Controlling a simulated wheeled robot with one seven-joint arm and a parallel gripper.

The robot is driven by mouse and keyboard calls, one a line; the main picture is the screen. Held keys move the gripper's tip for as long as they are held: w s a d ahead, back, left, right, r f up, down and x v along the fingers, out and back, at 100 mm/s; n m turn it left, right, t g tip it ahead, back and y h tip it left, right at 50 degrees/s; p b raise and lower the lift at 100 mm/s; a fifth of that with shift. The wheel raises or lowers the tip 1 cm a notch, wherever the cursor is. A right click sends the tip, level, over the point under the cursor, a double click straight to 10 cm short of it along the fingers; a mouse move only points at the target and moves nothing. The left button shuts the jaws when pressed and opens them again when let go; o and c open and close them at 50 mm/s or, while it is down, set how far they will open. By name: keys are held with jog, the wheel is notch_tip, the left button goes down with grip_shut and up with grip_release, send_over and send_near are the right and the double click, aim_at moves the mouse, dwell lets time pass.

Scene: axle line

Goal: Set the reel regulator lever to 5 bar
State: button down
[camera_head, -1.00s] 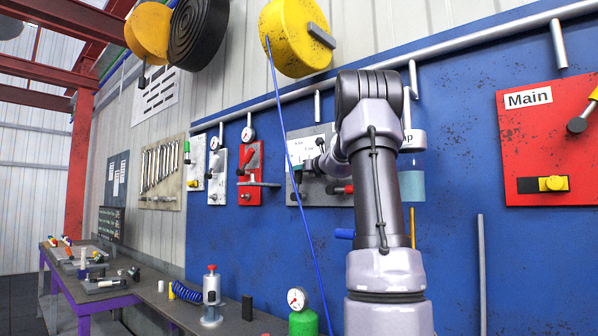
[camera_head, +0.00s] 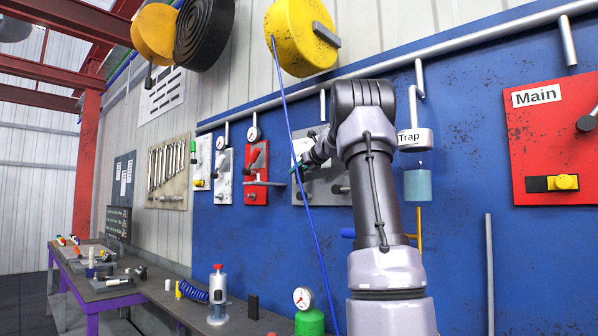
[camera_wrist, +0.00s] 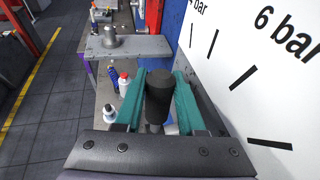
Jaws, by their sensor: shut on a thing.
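My gripper (camera_wrist: 159,92) has its two teal fingers closed on the sides of the black handle of the regulator lever (camera_wrist: 159,84). In the head view, my gripper (camera_head: 299,169) is in front of the left side of the grey regulator panel (camera_head: 335,192), and the handle cannot be made out there. A white scale plate (camera_wrist: 275,90) stands to the right of the fingers, with black tick marks and the labels "4 bar" and "6 bar". The pivot and the scale's lower part are hidden, so I cannot tell which mark the lever points at.
A red panel (camera_head: 257,190) with a lever and a horizontal grey plate is just left of my gripper. A blue hose (camera_head: 290,130) hangs in front of it. A cup marked Trap (camera_head: 418,185) is to the right. The bench (camera_head: 160,294) holds bottles and tools below.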

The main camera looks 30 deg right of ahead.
jog(key=c, duration=0.5)
grip_release()
jog(key=v, duration=1)
jog(key=shift+s, duration=0.35)
